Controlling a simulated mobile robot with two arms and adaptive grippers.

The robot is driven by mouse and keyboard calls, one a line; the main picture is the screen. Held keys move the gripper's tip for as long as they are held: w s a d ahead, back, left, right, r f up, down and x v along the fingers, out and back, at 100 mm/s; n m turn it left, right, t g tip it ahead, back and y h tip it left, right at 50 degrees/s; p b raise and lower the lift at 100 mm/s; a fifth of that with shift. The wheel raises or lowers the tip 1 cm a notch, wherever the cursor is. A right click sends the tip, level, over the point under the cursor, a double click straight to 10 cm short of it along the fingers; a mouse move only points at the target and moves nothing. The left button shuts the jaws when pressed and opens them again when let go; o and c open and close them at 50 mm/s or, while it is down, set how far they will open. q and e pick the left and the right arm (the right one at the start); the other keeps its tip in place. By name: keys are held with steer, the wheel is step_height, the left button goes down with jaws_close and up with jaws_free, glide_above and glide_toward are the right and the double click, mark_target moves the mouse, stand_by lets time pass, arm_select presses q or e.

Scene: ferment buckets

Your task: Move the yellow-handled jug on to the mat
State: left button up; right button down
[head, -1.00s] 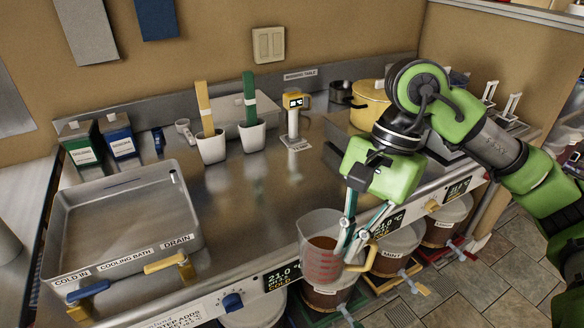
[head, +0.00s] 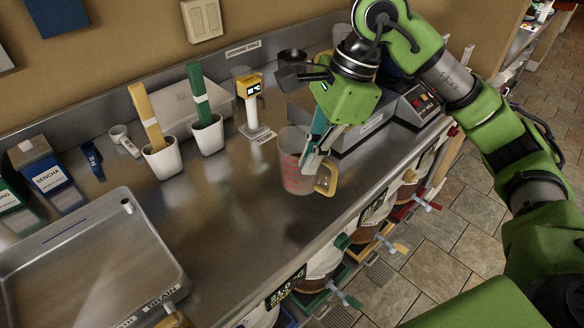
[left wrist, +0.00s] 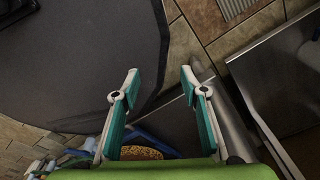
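The yellow-handled jug (head: 295,172), clear with red markings, is over the steel counter near its front edge in the head view. It looks upright; I cannot tell if its base touches the counter. My right gripper (head: 311,164) is at its handle side, its fingers closed at the top of the yellow handle (head: 326,179) and partly covering the jug. My left gripper (left wrist: 160,80) is open and empty in the left wrist view, pointing down over the floor and outside the head view. I cannot make out a mat.
A thermometer stand (head: 252,105) stands behind the jug. White pots with a yellow (head: 162,160) and a green (head: 207,135) tool are left of it. A metal basin (head: 90,260) is at lower left. Tapped buckets (head: 322,262) sit below the counter front.

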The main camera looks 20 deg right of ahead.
steer(key=w+f+p, duration=0.1)
steer(key=w+f, duration=0.4)
steer(key=shift+w+a, duration=0.1)
steer(key=shift+a, duration=0.05)
steer(key=shift+w+f, duration=0.4)
steer(key=shift+f, duration=0.15)
steer(key=f+p, duration=0.2)
steer(key=f, duration=0.1)
steer(key=shift+w, duration=0.2)
steer(key=shift+f, duration=0.25)
arm_select(q)
steer(key=r, duration=0.1)
steer(key=w+r, duration=0.1)
steer(key=r, duration=0.1)
steer(key=shift+w+a+r, duration=0.15)
steer(key=shift+a+r, duration=0.05)
arm_select(e)
steer(key=shift+f+b, duration=0.2)
steer(key=shift+b, duration=0.15)
arm_select(q)
steer(key=shift+f, duration=0.15)
arm_select(e)
steer(key=c, duration=2.3)
jaws_free()
steer(key=shift+r, duration=0.1)
